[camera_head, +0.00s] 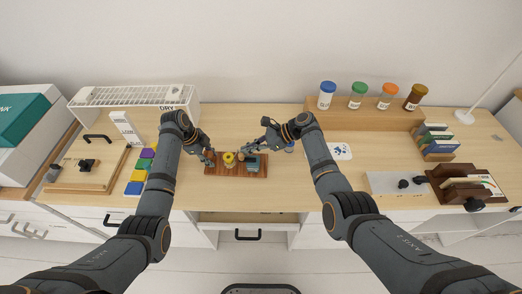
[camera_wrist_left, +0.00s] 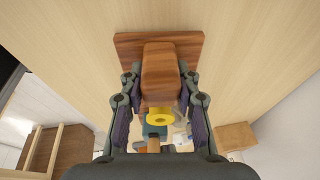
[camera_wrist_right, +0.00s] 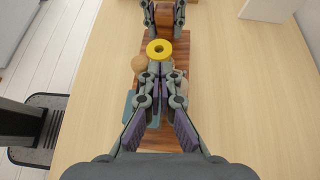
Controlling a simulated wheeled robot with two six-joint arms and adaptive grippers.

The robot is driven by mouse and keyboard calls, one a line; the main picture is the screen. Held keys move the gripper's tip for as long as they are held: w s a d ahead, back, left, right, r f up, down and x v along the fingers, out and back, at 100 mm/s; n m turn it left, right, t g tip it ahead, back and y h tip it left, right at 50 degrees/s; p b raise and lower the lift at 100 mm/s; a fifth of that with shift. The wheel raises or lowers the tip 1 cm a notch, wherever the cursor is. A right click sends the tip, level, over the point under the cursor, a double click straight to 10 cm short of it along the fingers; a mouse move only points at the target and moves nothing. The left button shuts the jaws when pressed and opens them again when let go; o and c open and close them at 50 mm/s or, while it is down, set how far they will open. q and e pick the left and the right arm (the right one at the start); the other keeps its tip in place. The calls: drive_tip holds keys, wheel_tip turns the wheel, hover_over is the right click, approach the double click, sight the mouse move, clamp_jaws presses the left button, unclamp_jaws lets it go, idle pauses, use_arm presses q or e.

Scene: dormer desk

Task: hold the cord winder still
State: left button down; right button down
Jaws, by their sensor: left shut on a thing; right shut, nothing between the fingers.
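The cord winder stands on a reddish wooden board (camera_head: 222,170) at the middle of the desk. It has a wooden block (camera_wrist_left: 160,75) at its left end and a yellow spool (camera_head: 229,158) near the middle. My left gripper (camera_head: 209,158) is shut on the wooden block, one finger on each side. My right gripper (camera_wrist_right: 158,70) is shut and empty, its tips just beside the yellow ring (camera_wrist_right: 159,49). A round wooden knob (camera_wrist_right: 139,63) shows beside those tips. A blue-grey part (camera_head: 252,162) sits at the board's right end, partly hidden by the right gripper.
Coloured blocks (camera_head: 141,172) lie left of my left arm. A white rack (camera_head: 134,96) and lidded jars on a wooden shelf (camera_head: 350,116) stand at the back. A drawer (camera_head: 245,217) is partly open below the board. Small books (camera_head: 436,143) stand at the right.

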sight(242, 154)
drive_tip(key=shift+d, duration=0.1)
drive_tip(key=shift+s+d+f, duration=0.1)
drive_tip(key=shift+s+d, duration=0.35)
drive_tip(key=shift+s, duration=0.15)
drive_tip(key=shift+d, duration=0.1)
drive_tip(key=v, duration=1.2)
drive_tip(key=c, duration=1.9)
unclamp_jaws()
drive_tip(key=shift+s, duration=0.1)
drive_tip(key=o, duration=0.7)
drive_tip(key=a+n, duration=0.1)
drive_tip(key=a+r+n+h, duration=0.1)
drive_tip(key=a, duration=0.1)
drive_tip(key=a+g+h, duration=0.1)
drive_tip(key=a, duration=0.1)
drive_tip(key=shift+a+r+n, duration=0.1)
drive_tip(key=shift+r+n, duration=0.15)
drive_tip(key=shift+n, duration=0.15)
drive_tip(key=shift+h, duration=0.5)
drive_tip(key=x, duration=1.2)
drive_tip(key=shift+a+r, duration=0.2)
drive_tip(key=shift+a, duration=0.2)
